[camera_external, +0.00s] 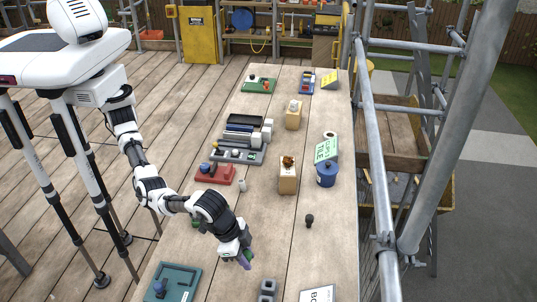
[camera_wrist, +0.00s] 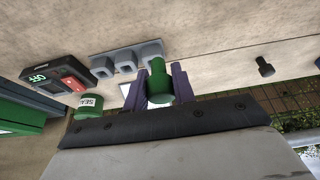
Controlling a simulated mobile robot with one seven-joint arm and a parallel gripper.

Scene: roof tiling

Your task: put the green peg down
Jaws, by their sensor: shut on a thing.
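The green peg (camera_wrist: 157,79) is a short, thick cylinder between the two purple fingers of my gripper (camera_wrist: 158,88) in the wrist view. The gripper is shut on it. In the external view my gripper (camera_external: 244,261) is low over the near part of the long table; the peg there is mostly hidden by the fingers. A row of grey blocks with square openings (camera_wrist: 126,62) lies just beyond the peg in the wrist view. The blocks also show at the bottom of the external view (camera_external: 267,287). Whether the peg touches anything below is unclear.
A teal tray (camera_external: 173,281) is left of the gripper, and a white sign (camera_external: 318,294) is right. A small dark knob (camera_external: 309,220) stands on clear tabletop.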

